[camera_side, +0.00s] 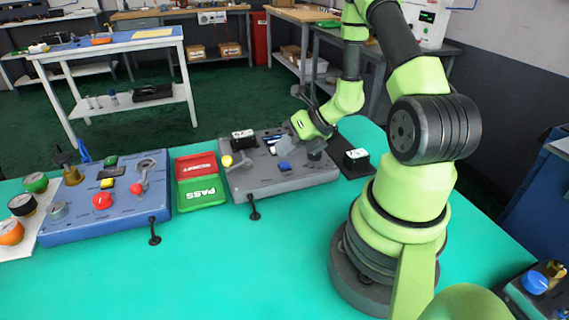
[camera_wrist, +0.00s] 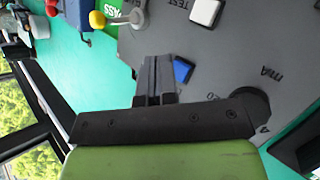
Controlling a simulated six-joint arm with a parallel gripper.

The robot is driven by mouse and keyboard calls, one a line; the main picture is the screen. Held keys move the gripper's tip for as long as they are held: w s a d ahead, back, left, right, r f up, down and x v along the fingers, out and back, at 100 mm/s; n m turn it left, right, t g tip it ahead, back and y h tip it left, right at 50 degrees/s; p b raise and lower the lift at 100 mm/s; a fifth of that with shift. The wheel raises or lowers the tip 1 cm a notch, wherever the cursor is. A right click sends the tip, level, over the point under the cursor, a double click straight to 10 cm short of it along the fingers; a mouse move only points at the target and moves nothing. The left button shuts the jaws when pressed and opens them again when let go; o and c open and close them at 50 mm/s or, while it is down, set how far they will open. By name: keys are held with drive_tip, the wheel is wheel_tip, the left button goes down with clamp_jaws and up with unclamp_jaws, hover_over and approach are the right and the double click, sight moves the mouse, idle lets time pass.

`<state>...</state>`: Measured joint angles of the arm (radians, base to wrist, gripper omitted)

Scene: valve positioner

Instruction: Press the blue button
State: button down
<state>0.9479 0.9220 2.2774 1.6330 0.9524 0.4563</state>
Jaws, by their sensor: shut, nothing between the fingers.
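The blue button (camera_side: 285,166) is a small square on the grey panel (camera_side: 240,183), near the panel's middle. In the wrist view the blue button (camera_wrist: 182,70) shows just right of my fingertips, partly hidden behind them. My gripper (camera_wrist: 158,61) is shut and empty, with its two dark fingers together. It is over the grey panel, and its fingertips point down toward the surface beside the button. I cannot tell the exact height of the fingertips above the panel. In the side view the fingertips are hard to make out.
A white button (camera_wrist: 205,12), a dark round knob (camera_wrist: 250,105) and a yellow-tipped lever (camera_side: 227,161) are also on the grey panel. Red and green trays (camera_side: 200,193) stand left of it, then a blue panel (camera_side: 125,213) with several controls.

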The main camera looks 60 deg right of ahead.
sight(286, 163)
drive_tip(key=shift+f, duration=0.4)
drive_tip(key=shift+f, duration=0.4)
idle(0.6)
drive_tip(key=shift+r, duration=0.85)
drive_tip(key=shift+r, duration=2.5)
